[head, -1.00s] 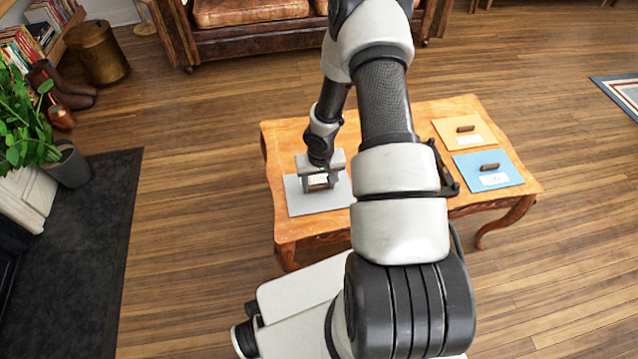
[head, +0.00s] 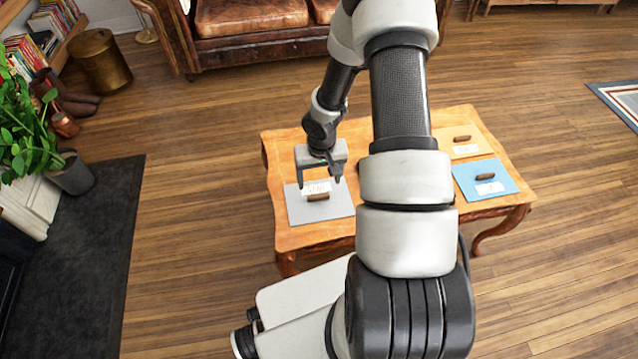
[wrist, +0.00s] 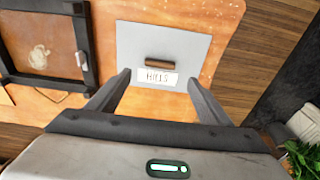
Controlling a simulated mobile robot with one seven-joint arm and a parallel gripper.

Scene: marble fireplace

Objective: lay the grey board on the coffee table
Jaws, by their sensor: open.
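The grey board (head: 330,211) lies flat on the left part of the wooden coffee table (head: 300,239). It has a brown handle and a white label; in the wrist view the grey board (wrist: 195,40) shows its label reading like "HILLS". My gripper (head: 321,180) is open and empty above the board, apart from its handle. In the wrist view the two fingers of my gripper (wrist: 158,80) spread on either side below the label, with the handle beyond them.
A blue board (head: 505,178) and an orange board (head: 478,139), each with a handle, lie at the table's right. A dark-framed item (wrist: 45,45) lies on the table, mostly hidden by my arm in the head view. A potted plant (head: 25,130) stands at left.

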